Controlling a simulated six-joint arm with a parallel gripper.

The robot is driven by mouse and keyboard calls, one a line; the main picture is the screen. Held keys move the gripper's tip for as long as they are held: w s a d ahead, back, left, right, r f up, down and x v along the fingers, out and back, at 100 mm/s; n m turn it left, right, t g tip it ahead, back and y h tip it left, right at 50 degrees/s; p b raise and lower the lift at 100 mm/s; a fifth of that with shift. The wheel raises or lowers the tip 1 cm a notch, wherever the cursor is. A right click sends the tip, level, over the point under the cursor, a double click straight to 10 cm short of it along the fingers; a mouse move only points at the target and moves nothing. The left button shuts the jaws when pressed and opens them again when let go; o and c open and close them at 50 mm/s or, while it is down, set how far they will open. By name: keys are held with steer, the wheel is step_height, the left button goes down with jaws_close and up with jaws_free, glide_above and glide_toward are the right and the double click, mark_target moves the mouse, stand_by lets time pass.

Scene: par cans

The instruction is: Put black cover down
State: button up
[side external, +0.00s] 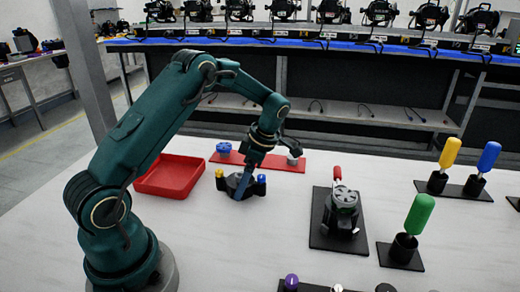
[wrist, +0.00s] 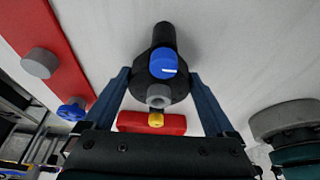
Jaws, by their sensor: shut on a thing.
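The black cover (side external: 236,187) is a dark piece low over the white table, with red, blue and yellow parts showing around it in the side view. In the wrist view the black cover (wrist: 162,34) has a rounded stub, a blue knob and a grey knob. A red piece with a yellow knob shows nearer the gripper. My gripper (side external: 243,188) points down at the cover. Its two blue fingers (wrist: 160,75) lie on either side of the black body and are shut on it. Whether the underside touches the table is hidden.
A red tray (side external: 170,178) is left of the cover. A red strip (side external: 262,160) with blue and grey knobs lies behind. A grey housing with a red handle (side external: 341,208) stands right on a black plate. Yellow, blue and green handles (side external: 418,214) stand farther right. Table between is clear.

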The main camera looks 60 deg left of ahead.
steer(key=o, duration=0.9)
steer(key=shift+f, duration=0.1)
steer(key=shift+o, duration=0.2)
